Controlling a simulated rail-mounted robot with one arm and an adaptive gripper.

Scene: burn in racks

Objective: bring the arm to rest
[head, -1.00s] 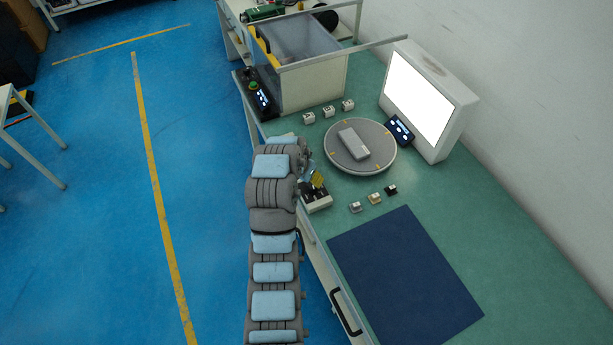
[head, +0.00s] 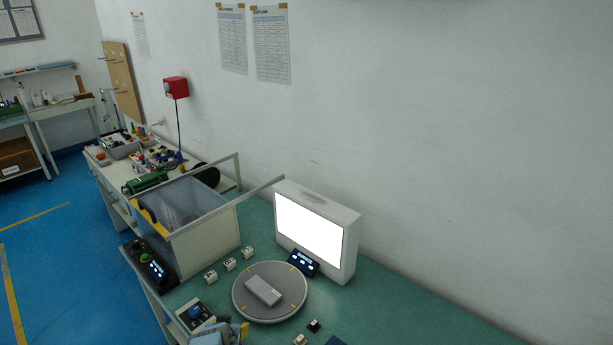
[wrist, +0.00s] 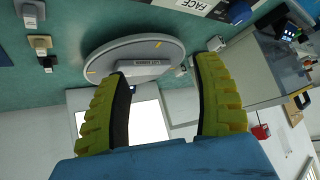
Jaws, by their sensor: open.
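My gripper shows in the wrist view (wrist: 163,72) with its two yellow-green, black-lined fingers spread apart and nothing between them. In the head view, only a small light-blue and yellow part of my arm's end shows at the bottom edge, by the near edge of the green bench (head: 385,310). Beyond the fingers is a round grey turntable (head: 242,305) bearing a light grey box-shaped device (head: 262,291). The turntable also shows in the wrist view (wrist: 100,62), apart from the fingers. Most of my arm is out of view.
A bright light panel (head: 308,231) stands behind the turntable, with a small dark display (head: 303,262) beside it. Several small white blocks (head: 229,264) and a control box (head: 194,316) lie nearby. The wall closes the right side.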

